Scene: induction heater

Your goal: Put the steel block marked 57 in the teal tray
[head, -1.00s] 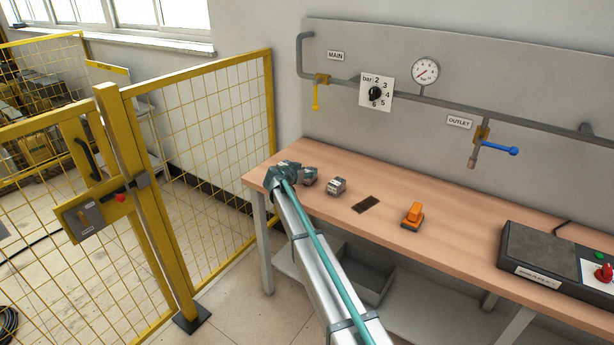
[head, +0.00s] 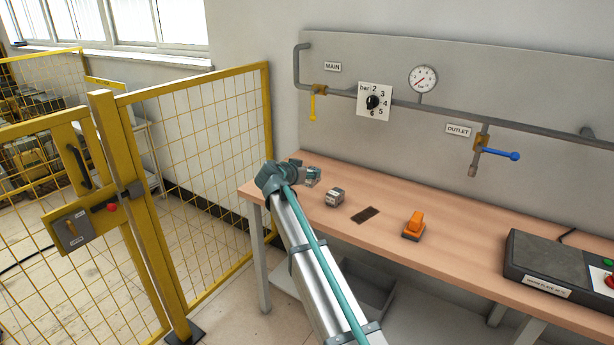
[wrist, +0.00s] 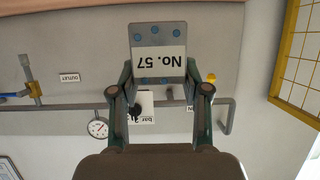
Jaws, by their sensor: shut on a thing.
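The steel block marked "No. 57" (wrist: 158,52) is between the fingers of my gripper (wrist: 160,82) in the wrist view, with its label upside down and blue dots on its face. In the head view my gripper (head: 306,178) is at the left end of the bench, seen from behind the arm. The held block is small and partly hidden there. A second steel block (head: 334,197) sits on the bench just right of my gripper; its marking is too small to read. No teal tray shows in either view.
The wooden bench (head: 460,235) also holds a dark flat rectangle (head: 365,214), an orange-topped item (head: 413,225) and a dark box with buttons (head: 540,262). Pipes, a gauge (head: 423,79) and valves are on the wall panel behind. Yellow mesh fencing (head: 205,150) stands left.

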